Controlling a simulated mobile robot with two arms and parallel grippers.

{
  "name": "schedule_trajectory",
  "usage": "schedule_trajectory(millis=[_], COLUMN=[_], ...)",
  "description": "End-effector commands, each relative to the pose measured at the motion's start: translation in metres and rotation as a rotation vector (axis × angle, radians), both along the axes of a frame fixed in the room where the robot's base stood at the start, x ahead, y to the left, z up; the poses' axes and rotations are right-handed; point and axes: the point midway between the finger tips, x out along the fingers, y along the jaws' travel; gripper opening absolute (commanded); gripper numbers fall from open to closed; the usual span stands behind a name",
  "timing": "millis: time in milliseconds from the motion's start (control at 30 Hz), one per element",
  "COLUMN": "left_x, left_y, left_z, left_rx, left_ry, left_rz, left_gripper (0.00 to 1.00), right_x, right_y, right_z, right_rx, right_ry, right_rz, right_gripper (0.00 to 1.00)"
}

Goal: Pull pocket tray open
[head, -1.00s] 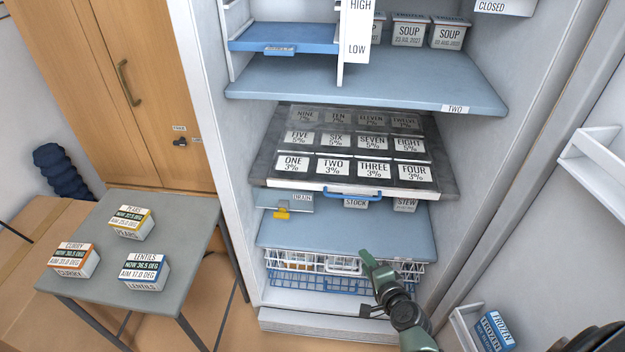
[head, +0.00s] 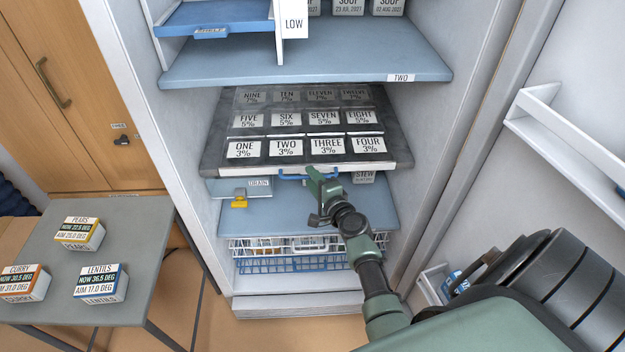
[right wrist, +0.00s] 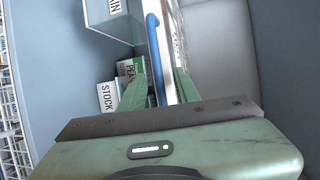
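The pocket tray (head: 375,168) is a dark tray of numbered pockets on a fridge shelf level, with a pale front edge. Its blue handle (head: 290,177) is on the middle of that edge. My right gripper (head: 318,183) is at the handle and covers its right part. In the right wrist view the handle (right wrist: 154,48) runs into the gap between the two green fingers (right wrist: 160,88), which stand apart. I cannot tell whether they touch it. My left gripper is not in view.
Below the tray are a shelf (head: 285,218) with a drain piece (head: 240,188) and boxes, then a wire basket (head: 300,262). The open door's white rack (head: 570,150) is at right. A grey table (head: 140,235) with labelled boxes stands at left.

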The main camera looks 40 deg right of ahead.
Motion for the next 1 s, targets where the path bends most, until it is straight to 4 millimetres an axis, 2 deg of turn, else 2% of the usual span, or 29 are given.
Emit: schedule_trajectory(millis=[167, 300, 1000], left_x=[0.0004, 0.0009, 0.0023], left_y=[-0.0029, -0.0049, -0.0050], left_z=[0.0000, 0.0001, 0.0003], left_rx=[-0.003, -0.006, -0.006], left_ry=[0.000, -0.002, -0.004], left_rz=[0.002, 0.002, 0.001], left_gripper=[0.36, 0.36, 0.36], right_x=[-0.0001, -0.0003, -0.0006], right_y=[0.0000, 0.0001, 0.0003], right_z=[-0.0003, -0.0004, -0.0007], right_rx=[-0.001, -0.001, -0.001], right_ry=[0.001, 0.001, 0.002], right_rz=[0.000, 0.000, 0.000], right_gripper=[0.32, 0.00, 0.00])
